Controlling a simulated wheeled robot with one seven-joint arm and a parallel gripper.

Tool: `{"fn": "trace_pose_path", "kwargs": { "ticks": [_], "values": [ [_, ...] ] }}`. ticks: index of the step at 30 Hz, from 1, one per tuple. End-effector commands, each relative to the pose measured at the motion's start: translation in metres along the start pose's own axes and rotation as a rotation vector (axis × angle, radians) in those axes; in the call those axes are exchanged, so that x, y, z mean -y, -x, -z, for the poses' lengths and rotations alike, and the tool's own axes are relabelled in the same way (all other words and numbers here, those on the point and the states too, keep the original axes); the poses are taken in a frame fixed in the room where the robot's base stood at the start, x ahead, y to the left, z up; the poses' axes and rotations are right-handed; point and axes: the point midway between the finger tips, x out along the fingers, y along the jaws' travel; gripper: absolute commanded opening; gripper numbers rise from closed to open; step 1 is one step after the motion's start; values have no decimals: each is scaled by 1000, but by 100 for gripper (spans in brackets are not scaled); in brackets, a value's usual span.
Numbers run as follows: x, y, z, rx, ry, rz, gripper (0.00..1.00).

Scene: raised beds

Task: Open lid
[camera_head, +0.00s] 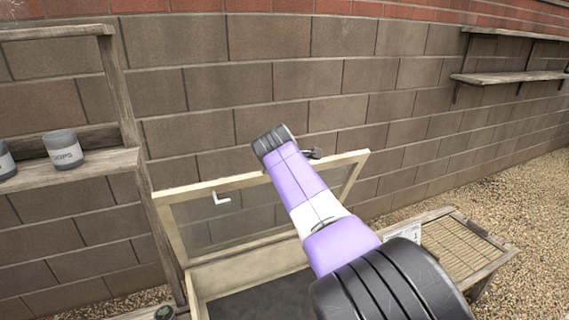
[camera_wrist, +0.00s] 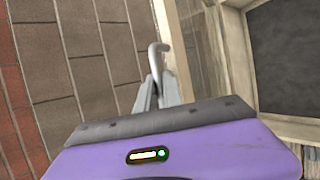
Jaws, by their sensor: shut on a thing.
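The lid (camera_head: 180,232) is a pale wooden frame with a see-through panel. It stands raised and tilted at the back of a wooden bed box (camera_head: 250,269), near the wall. In the wrist view the lid's frame edge (camera_wrist: 176,55) runs beside my gripper (camera_wrist: 157,78). My gripper is shut on a grey, bent handle (camera_wrist: 158,48) at that edge. In the head view my arm covers part of the lid, and the grip itself is hard to make out. The box is open, with a dark inside (camera_wrist: 285,55).
A block wall (camera_head: 250,85) stands close behind the lid. A wooden shelf (camera_head: 75,162) with grey pots (camera_head: 63,150) is at left. A slatted bench (camera_head: 455,240) stands at right, and a wall shelf (camera_head: 510,77) hangs above. Gravel lies at right.

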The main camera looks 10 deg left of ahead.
Motion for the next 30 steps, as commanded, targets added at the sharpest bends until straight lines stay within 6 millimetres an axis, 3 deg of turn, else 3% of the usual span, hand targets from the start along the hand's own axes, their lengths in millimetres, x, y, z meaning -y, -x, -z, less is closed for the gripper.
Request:
{"fn": "trace_pose_path", "kwargs": {
  "ticks": [6, 7, 9, 10, 30],
  "values": [
    [-1, 0, -2, 3, 2, -2, 0],
    [-1, 0, -2, 2, 2, -2, 17],
    [-2, 0, -1, 2, 2, -3, 30],
    [-1, 0, -1, 2, 1, -3, 32],
    [-1, 7, 2, -3, 2, 0, 32]
  ]
}}
